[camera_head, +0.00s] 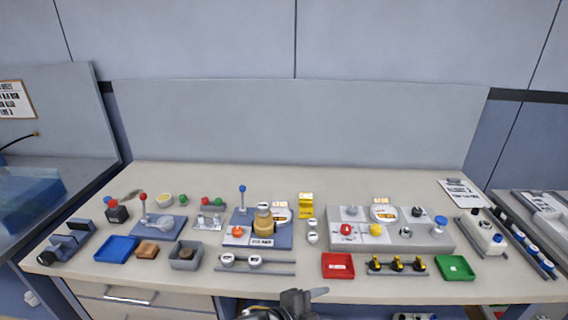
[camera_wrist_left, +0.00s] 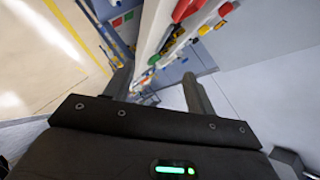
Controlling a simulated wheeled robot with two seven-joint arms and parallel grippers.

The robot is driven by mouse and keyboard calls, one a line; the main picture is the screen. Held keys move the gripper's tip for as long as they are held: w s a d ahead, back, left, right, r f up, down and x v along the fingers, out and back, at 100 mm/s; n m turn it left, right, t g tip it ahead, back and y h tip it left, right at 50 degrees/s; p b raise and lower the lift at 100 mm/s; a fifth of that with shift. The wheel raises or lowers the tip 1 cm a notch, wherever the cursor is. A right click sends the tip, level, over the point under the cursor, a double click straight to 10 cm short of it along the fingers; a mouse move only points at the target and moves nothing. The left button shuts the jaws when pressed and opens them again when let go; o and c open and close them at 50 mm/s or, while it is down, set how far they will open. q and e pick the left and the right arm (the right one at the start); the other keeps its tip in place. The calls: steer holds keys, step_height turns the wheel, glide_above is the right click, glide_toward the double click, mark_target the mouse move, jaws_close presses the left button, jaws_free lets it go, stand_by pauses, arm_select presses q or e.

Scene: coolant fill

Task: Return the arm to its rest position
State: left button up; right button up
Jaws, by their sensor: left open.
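A dark gripper (camera_head: 302,298), which I take to be my left one, shows at the bottom edge of the head view. It is in front of the bench's front edge, with its tip towards the right. In the left wrist view my left gripper (camera_wrist_left: 158,90) has two dark fingers spread wide apart, with nothing between them. The bench and its small parts show beyond the fingers. My right gripper is not in view.
The long bench (camera_head: 400,285) carries fixtures, knobs and trays. A red tray (camera_head: 338,266), a row of yellow-black parts (camera_head: 397,264) and a green tray (camera_head: 455,267) lie near its front edge. A blue tray (camera_head: 116,248) lies at the left. A drawer handle (camera_head: 130,297) sticks out below.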

arm_select(q)
steer(key=s+a+f+n+t+y, duration=0.1)
steer(key=a+f+n+y, duration=0.1)
steer(key=a+f+n, duration=0.3)
steer(key=s+a+n+y, duration=0.2)
steer(key=a+n, duration=0.1)
steer(key=a, duration=0.3)
steer(key=s+a+f+n+g+y, duration=0.35)
steer(key=s+a+n, duration=0.25)
steer(key=s+a, duration=0.4)
steer(key=s+a+f+n+g+y, duration=0.2)
steer(key=s+a+f+n+y, duration=0.15)
steer(key=s+a+n, duration=0.6)
step_height(320, 180, down, 34)
steer(key=a+m+b, duration=0.3)
steer(key=m+b, duration=0.1)
steer(key=b, duration=0.2)
steer(key=s+a+f+g+b, duration=0.2)
steer(key=s+f+b, duration=0.2)
steer(key=s+f, duration=1.2)
step_height(320, 180, down, 2)
steer(key=shift+s+f, duration=0.2)
steer(key=shift+s, duration=0.1)
steer(key=shift+a, duration=0.1)
